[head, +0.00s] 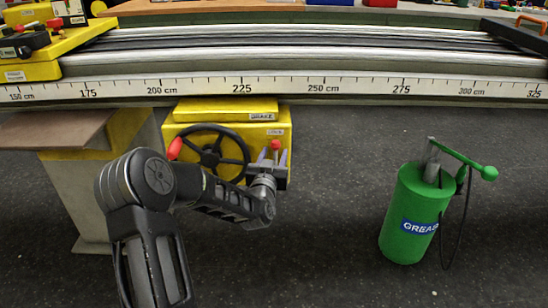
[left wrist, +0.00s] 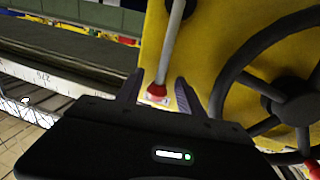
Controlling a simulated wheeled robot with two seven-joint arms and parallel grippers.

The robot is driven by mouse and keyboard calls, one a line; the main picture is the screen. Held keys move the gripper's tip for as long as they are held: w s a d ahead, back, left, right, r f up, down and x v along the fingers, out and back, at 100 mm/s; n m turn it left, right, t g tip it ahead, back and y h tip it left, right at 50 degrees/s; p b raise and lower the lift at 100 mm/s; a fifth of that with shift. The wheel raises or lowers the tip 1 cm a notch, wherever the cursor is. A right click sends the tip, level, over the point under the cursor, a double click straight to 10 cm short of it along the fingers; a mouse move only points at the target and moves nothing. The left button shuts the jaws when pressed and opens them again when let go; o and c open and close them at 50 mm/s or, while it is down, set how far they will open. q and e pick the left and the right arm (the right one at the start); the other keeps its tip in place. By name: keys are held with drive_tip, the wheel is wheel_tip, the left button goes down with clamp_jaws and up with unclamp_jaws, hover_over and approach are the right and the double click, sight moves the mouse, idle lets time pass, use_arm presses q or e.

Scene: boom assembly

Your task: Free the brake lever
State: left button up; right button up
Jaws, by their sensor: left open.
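The brake lever, a grey rod with a red knob (head: 276,145), is on the front of a yellow box (head: 183,117) labelled BRAKE. In the left wrist view the red knob (left wrist: 157,90) lies between my fingers, with its grey rod (left wrist: 173,42) running up past them. My left gripper (head: 274,155) is open around the knob; it also shows in the left wrist view (left wrist: 160,77). A gap shows between knob and fingers. A small label is partly hidden behind the knob. My right gripper is out of view.
A black handwheel (head: 219,152) with a red handle (head: 175,148) is close left of the lever. A rail with a centimetre scale (head: 330,87) runs behind. A pedestal (head: 85,185) stands left; a green grease pump (head: 409,212) stands right on clear dark floor.

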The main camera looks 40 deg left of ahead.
use_arm(q)
drive_tip(key=shift+c, duration=0.3)
clamp_jaws()
idle(1.2)
